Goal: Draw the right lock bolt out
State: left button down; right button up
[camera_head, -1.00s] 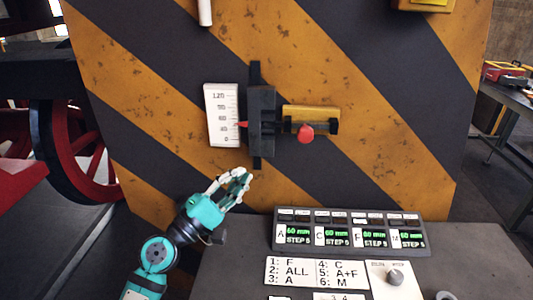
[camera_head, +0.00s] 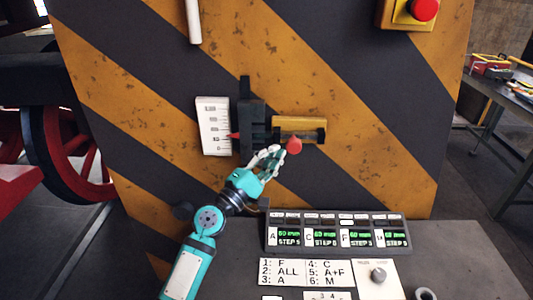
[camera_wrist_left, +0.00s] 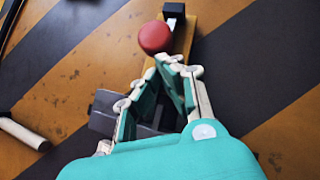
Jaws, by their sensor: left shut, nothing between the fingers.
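The lock bolt is a horizontal grey rod (camera_head: 306,136) on a yellow block (camera_head: 299,124), with a red knob (camera_head: 294,145) below it. It sits to the right of a dark slider block (camera_head: 251,130) with a white scale (camera_head: 214,126) and a red pointer. My left gripper (camera_head: 277,152) is shut and empty, its fingertips just left of and slightly below the red knob. In the left wrist view the knob (camera_wrist_left: 155,37) lies just beyond the fingertips (camera_wrist_left: 174,66); whether they touch it I cannot tell. My right gripper is not in view.
A control panel with green displays (camera_head: 338,231) and label plates (camera_head: 289,272) stand on the grey desk below. A red emergency button (camera_head: 425,9) is at the top right of the striped panel. A white rod (camera_head: 193,20) hangs at the top.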

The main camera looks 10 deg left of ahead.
aim_at(290, 152)
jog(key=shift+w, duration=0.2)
pick_arm(q)
jog(key=d, duration=0.3)
jog(key=shift+w+d, duration=0.25)
jog(key=shift+w, duration=0.15)
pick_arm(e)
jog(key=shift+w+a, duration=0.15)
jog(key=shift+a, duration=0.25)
pick_arm(q)
jog(key=shift+a, duration=0.1)
